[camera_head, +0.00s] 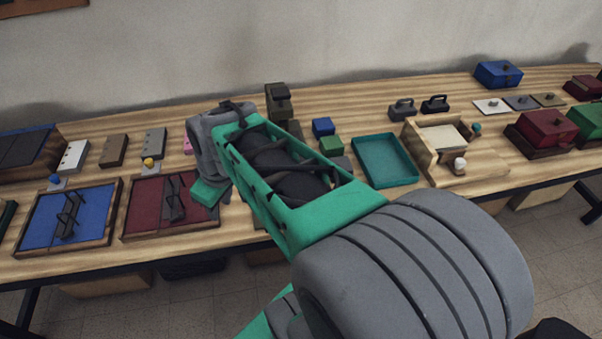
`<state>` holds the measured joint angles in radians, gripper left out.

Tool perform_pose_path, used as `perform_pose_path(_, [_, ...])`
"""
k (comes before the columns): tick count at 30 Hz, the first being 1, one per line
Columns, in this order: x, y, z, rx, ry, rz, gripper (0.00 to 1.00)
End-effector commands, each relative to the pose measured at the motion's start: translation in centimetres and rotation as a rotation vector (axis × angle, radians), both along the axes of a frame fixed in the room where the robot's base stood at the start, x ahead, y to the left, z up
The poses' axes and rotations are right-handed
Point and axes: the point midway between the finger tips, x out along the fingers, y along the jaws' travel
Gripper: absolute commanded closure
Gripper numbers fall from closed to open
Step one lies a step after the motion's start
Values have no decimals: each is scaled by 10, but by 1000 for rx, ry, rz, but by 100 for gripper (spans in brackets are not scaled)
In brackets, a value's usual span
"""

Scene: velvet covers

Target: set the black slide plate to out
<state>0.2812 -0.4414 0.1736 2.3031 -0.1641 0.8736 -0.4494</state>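I cannot tell for certain which thing is the black slide plate. Dark flat panels (22,150) lie in a wooden case at the far left, cut by the picture edge. My arm crosses the middle of the view and hides part of the table.
A blue velvet tray (32,250) lies front left. White, brown and grey blocks (154,142) stand behind. A teal tray (415,177), an open wooden box (413,133) and black (435,105) and grey handled blocks stand right. Coloured boxes (497,73) fill the far right.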

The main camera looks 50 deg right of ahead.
Motion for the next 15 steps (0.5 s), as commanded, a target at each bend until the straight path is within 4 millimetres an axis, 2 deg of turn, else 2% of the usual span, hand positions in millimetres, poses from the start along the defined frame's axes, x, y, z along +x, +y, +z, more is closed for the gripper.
perform_pose_path(1, [9, -35, 6, 5, 17, 65, 68])
perform_pose_path(4, [17, -104, -2, 16, -10, 279, 68])
perform_pose_path(6, [12, -151, -11, 18, -56, 414, 68])
perform_pose_path(9, [-4, -201, -24, 4, -134, 561, 68])
perform_pose_path(12, [-16, -230, -33, -20, -190, 648, 68])
perform_pose_path(15, [-20, -237, -40, -31, -212, 688, 68])
